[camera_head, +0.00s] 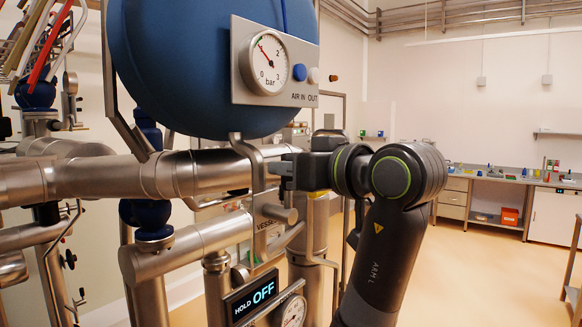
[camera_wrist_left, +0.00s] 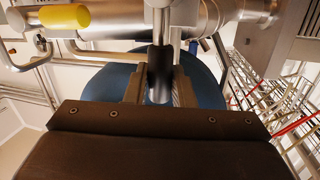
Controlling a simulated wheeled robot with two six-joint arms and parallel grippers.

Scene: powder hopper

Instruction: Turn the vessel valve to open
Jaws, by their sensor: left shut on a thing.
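My left gripper (camera_head: 277,170) is at the pipework below the blue vessel (camera_head: 185,60), with its arm coming up from the lower right. In the left wrist view my fingers (camera_wrist_left: 160,80) are shut on a dark cylindrical valve handle (camera_wrist_left: 160,84) on a metal stem (camera_wrist_left: 162,28). The handle points toward my palm. In the head view my gripper hides most of the handle. A label reading "VESSEL" (camera_head: 268,224) is partly visible just below my gripper. My right gripper is not in view.
A gauge panel (camera_head: 241,62) with blue and white knobs is above my gripper. A display reading "HOLD OFF" (camera_head: 250,298) and a second gauge (camera_head: 292,312) are below it. Steel pipes (camera_head: 110,178) crowd the left. The floor (camera_head: 480,270) to the right is open, before a bench (camera_head: 500,180).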

